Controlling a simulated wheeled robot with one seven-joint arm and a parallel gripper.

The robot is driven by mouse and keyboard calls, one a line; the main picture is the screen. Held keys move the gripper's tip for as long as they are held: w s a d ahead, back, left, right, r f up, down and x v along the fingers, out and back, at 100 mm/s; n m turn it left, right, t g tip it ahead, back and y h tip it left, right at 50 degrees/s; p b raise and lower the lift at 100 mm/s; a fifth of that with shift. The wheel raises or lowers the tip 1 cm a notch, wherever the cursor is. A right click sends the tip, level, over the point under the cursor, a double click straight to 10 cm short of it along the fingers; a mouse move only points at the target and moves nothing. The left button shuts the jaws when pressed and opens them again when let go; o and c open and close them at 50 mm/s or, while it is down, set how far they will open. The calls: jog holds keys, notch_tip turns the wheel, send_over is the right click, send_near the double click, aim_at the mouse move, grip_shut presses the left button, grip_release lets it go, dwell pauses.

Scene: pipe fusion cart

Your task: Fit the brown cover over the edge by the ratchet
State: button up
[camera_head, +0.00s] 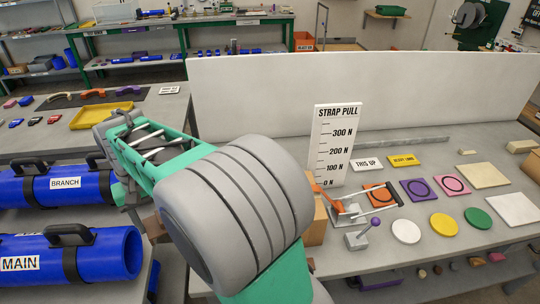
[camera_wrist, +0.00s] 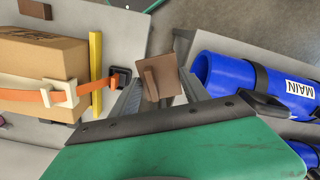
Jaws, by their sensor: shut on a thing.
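The brown cover (camera_wrist: 160,78) is a brown piece with a raised rib, held between the fingertips of my gripper (camera_wrist: 158,92) in the wrist view. It is held apart from the cardboard box (camera_wrist: 40,62), which is to its left. A yellow strip (camera_wrist: 96,72) lies along the box's near edge.
Blue pipes labelled MAIN (camera_head: 85,256) and BRANCH (camera_head: 65,184) lie at left, close to the cover. A STRAP PULL scale board (camera_head: 336,143), a purple-knobbed lever (camera_head: 375,222) and coloured plates stand at right. A white panel (camera_head: 365,95) closes off the bench's back.

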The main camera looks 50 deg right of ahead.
jog(key=s+d+r+m+b, duration=0.1)
jog(key=s+d+m+b, duration=0.1)
jog(key=d+m, duration=1.2)
jog(key=s+d+r+m+b, duration=0.1)
jog(key=s+d+m, duration=0.4)
jog(key=d+m, duration=0.3)
jog(key=s+d+r+m+b, duration=0.1)
jog(key=s+d+m+b, duration=0.1)
jog(key=s+d+m, duration=0.6)
jog(key=s+d+m+b, duration=0.2)
jog(key=s+d+m, duration=0.5)
jog(key=d+m, duration=0.3)
jog(key=shift+m, duration=0.6)
jog(key=f+b, duration=0.2)
jog(key=b, duration=0.1)
jog(key=f+b, duration=0.2)
jog(key=f, duration=0.1)
jog(key=f+b, duration=0.3)
jog(key=shift+s+a+b, duration=0.1)
jog(key=shift+a+b, duration=0.2)
jog(key=shift+a, duration=0.1)
jog(key=o, duration=1.4)
jog(key=shift+r, duration=0.1)
